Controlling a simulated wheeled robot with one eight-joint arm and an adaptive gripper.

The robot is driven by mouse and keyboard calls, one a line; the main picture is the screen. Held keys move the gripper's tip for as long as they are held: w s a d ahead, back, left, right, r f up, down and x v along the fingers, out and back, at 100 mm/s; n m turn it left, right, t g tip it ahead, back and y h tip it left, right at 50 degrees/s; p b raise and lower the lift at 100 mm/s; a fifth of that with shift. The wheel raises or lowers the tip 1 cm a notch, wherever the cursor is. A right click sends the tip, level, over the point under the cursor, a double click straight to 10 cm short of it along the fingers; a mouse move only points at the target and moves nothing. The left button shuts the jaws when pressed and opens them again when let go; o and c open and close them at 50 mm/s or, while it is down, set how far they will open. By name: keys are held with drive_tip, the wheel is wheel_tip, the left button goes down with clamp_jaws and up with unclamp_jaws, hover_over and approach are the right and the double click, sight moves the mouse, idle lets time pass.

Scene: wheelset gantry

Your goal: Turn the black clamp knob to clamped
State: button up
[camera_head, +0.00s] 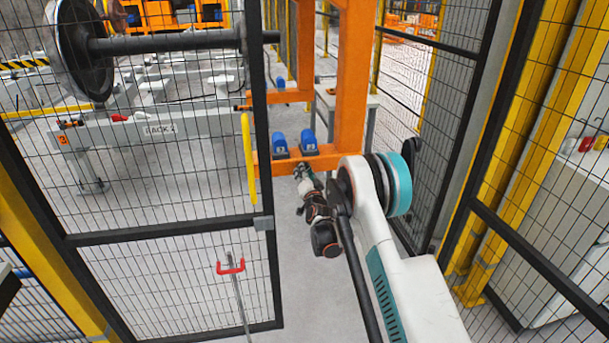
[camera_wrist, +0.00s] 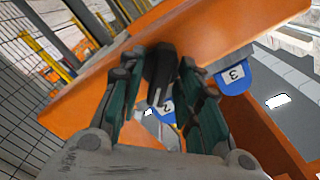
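The black clamp knob (camera_wrist: 160,68) appears as a dark elongated piece against the orange beam (camera_wrist: 235,30) in the wrist view. My gripper (camera_wrist: 160,80) has its two fingers apart, one on each side of the black piece. Narrow gaps seem to show between the fingers and it; contact is not clear. In the head view my gripper (camera_head: 303,172) is at the lower edge of the orange beam (camera_head: 262,166), below two blue blocks (camera_head: 280,146). The knob cannot be made out there.
A blue block marked 3 (camera_wrist: 234,78) is right of my fingers, and another blue part (camera_wrist: 168,116) shows between them. Grey floor lies between.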

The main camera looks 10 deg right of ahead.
idle(0.3)
drive_tip(key=s, duration=1.2)
drive_tip(key=shift+r, duration=0.1)
drive_tip(key=s+a+r+n+g+y, duration=0.1)
drive_tip(key=s+r+n, duration=0.1)
drive_tip(key=r, duration=0.4)
drive_tip(key=s+a+r+n+g, duration=0.1)
drive_tip(key=s+r, duration=0.1)
drive_tip(key=r, duration=0.4)
drive_tip(key=s+r+n+g, duration=0.3)
drive_tip(key=s+r, duration=0.5)
drive_tip(key=s, duration=0.3)
drive_tip(key=s+n+g, duration=0.1)
drive_tip(key=s+g, duration=0.1)
drive_tip(key=s, duration=0.9)
drive_tip(key=s+d+f+n+g, duration=0.1)
drive_tip(key=s+g, duration=0.1)
drive_tip(key=s, duration=0.9)
drive_tip(key=s+n+g+h, duration=0.1)
drive_tip(key=s, duration=1)
drive_tip(key=shift+d+f+g, duration=0.3)
drive_tip(key=shift+d+g, duration=0.1)
